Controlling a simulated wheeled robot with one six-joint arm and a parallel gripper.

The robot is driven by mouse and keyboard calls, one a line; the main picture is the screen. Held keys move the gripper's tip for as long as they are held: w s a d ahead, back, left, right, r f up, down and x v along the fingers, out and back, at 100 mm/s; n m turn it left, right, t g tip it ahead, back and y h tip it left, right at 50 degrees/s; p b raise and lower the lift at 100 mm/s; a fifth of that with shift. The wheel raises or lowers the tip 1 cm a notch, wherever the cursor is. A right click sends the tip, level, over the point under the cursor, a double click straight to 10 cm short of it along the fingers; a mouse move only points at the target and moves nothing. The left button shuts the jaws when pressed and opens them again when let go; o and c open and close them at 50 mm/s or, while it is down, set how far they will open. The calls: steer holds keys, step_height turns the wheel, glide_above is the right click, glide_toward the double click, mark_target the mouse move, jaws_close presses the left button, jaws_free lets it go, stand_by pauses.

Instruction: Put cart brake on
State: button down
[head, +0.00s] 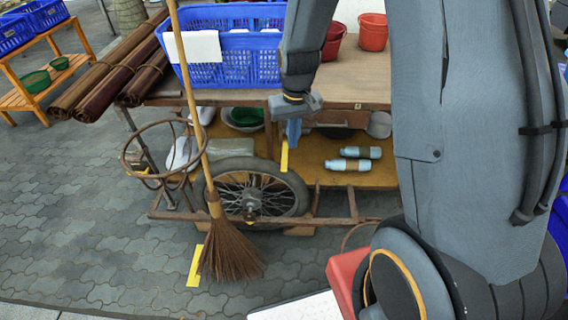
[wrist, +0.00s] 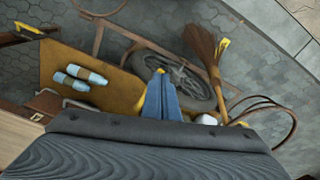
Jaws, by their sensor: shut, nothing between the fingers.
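The wooden cart (head: 345,92) stands in the middle of the head view, with a spoked wheel (head: 256,192) on its near side. A thin yellow strip (head: 284,156) stands upright above the wheel, and a second yellow strip (head: 194,266) is low by the broom; I cannot tell which, if either, is the brake. My gripper (head: 294,142) points down beside the upper strip, with its blue fingers shut and empty. In the wrist view, my gripper (wrist: 161,80) is over the lower shelf near the wheel (wrist: 178,75). A small yellow piece (wrist: 160,71) shows at its fingertips; contact is unclear.
A straw broom (head: 230,245) leans in front of the wheel, near a round metal ring (head: 160,150). Two bottles (head: 350,159) lie on the lower shelf.

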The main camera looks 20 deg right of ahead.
steer(key=p, duration=0.1)
glide_toward(285, 164)
steer(key=f+b, duration=0.1)
steer(key=f, duration=0.1)
steer(key=f+b, duration=0.3)
steer(key=f, duration=0.1)
steer(key=shift+w+f+b, duration=0.3)
steer(key=shift+w+b, duration=0.05)
steer(key=shift+b, duration=0.05)
steer(key=shift+f, duration=0.1)
stand_by(0.3)
steer(key=shift+f+b, duration=1.15)
steer(key=shift+f, duration=1.1)
steer(key=shift+s+r, duration=0.1)
